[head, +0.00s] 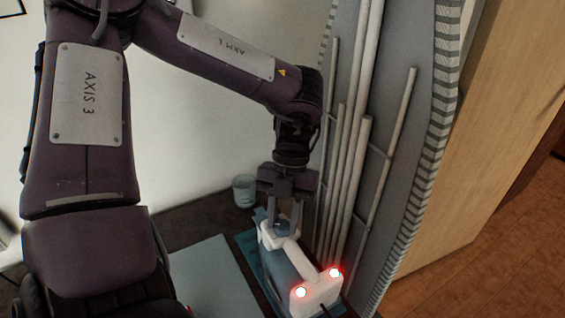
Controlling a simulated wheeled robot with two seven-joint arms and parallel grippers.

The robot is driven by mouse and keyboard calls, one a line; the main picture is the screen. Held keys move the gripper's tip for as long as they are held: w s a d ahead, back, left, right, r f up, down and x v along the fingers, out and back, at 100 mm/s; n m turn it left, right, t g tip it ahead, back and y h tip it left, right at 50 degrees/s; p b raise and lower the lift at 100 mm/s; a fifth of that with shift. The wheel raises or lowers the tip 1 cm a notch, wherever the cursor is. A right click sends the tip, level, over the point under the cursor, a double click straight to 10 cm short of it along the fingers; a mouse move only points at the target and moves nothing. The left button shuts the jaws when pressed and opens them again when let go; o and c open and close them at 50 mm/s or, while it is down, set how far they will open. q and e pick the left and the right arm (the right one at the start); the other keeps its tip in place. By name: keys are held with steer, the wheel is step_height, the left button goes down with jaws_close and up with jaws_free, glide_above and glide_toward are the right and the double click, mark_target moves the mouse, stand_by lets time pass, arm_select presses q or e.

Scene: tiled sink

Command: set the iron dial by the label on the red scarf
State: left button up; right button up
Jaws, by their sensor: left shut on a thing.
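A white and blue iron (318,291) sits at the bottom of the head view, with two glowing red lights on its near end. My left gripper (283,226) comes down from above, shut on the far part of the iron near its white handle. The fingertips hide most of what they grip, so I cannot make out the dial there. The red scarf and its label do not show. My right gripper is not in view.
The iron stands on a blue mat or tray (250,258). A pale blue cup (244,191) stands behind it to the left. A grey board with upright pale rods (346,180) rises close on the right. A flat grey-green panel (212,277) lies to the left.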

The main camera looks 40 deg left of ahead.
mark_target(282, 223)
arm_select(q)
steer(key=shift+m, duration=0.7)
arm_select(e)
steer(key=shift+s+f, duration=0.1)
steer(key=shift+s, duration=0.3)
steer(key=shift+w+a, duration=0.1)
arm_select(q)
steer(key=o, duration=1)
steer(key=v, duration=0.4)
steer(key=shift+w+r, duration=0.1)
steer(key=shift+w, duration=0.05)
steer(key=v, duration=0.1)
steer(key=p+v, duration=0.1)
steer(key=shift+w+d+r, duration=0.1)
steer(key=shift+r, duration=0.2)
steer(key=shift+w+r, duration=0.2)
steer(key=shift+r, duration=0.25)
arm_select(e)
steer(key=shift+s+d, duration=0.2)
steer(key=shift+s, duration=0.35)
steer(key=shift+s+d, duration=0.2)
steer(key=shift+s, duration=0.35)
